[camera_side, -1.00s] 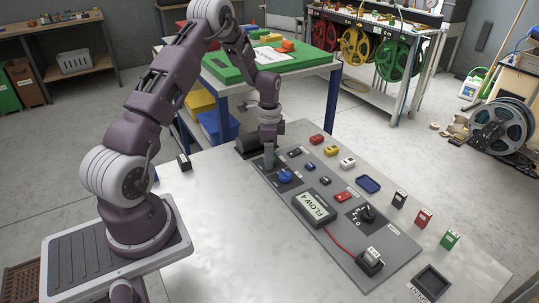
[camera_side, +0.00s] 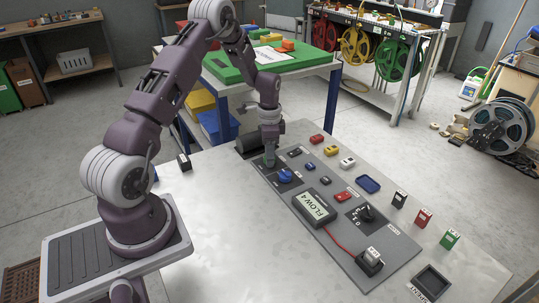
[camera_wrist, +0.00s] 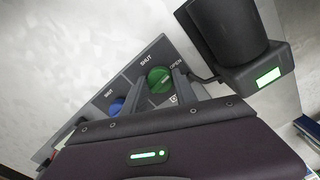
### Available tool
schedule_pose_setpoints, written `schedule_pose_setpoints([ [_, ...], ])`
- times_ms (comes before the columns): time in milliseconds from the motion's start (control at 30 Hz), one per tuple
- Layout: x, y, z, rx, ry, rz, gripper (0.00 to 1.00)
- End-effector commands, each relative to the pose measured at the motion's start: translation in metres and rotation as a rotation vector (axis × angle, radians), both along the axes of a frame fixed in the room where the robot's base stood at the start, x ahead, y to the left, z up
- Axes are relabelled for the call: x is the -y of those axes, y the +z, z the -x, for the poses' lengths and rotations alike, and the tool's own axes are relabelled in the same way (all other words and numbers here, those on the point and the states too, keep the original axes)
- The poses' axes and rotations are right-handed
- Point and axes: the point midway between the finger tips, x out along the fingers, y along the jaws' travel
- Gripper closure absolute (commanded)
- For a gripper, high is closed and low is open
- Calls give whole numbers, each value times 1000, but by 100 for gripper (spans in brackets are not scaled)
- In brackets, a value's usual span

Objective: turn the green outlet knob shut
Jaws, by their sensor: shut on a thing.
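The green outlet knob (camera_wrist: 158,79) shows in the wrist view on a grey panel, with a SHUT label up and to its left and an OPEN label up and to its right. My gripper (camera_wrist: 157,90) has one finger on each side of the knob and is shut on it. Which label the knob points at is too small to tell. In the side view my gripper (camera_side: 269,160) reaches down to the panel's far left end and mostly hides the green knob. A blue knob (camera_side: 285,175) sits beside it, with its own SHUT label in the wrist view.
A dark cylinder on a block (camera_wrist: 228,35) stands close to the green knob.

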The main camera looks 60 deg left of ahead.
Motion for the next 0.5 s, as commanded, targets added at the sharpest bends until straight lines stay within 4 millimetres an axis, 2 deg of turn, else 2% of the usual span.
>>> schedule_pose_setpoints([
  [500, 0, 1, 0, 2, 468, -2, 100],
])
